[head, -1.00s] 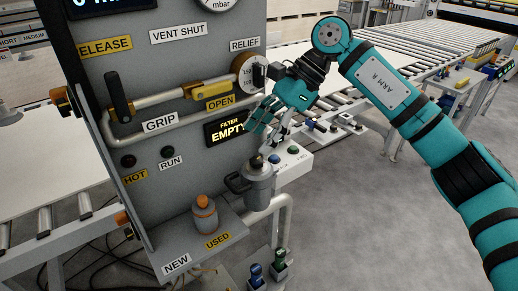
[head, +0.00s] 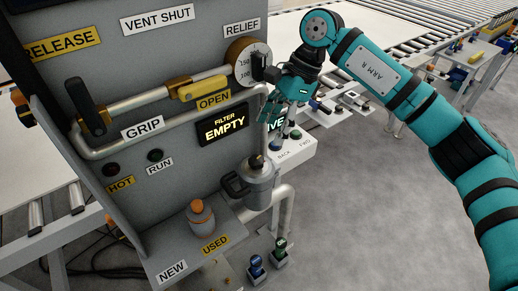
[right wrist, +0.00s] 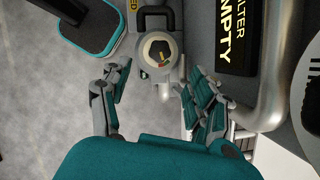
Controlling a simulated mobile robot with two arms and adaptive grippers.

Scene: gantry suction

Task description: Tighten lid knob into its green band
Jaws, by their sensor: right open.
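The filter canister (head: 258,190) is a grey metal pot with a side handle, standing upright at the panel's right edge. Its dark lid knob (head: 257,161) is on top. In the right wrist view the knob (right wrist: 159,51) is a dark, faceted piece in the round lid, with small green and red marks beside it. My right gripper (head: 278,120) is above and behind the canister in the head view. In the right wrist view its fingers (right wrist: 155,82) are open, spread either side just short of the lid, with nothing between them. My left gripper is not in view.
An orange-topped grey canister (head: 200,218) stands on the shelf (head: 226,238) by the USED label. A FILTER EMPTY display (head: 223,124) and a bent pipe (head: 285,205) are close to the canister. A button box (head: 292,147) is at its right. Open floor lies to the right.

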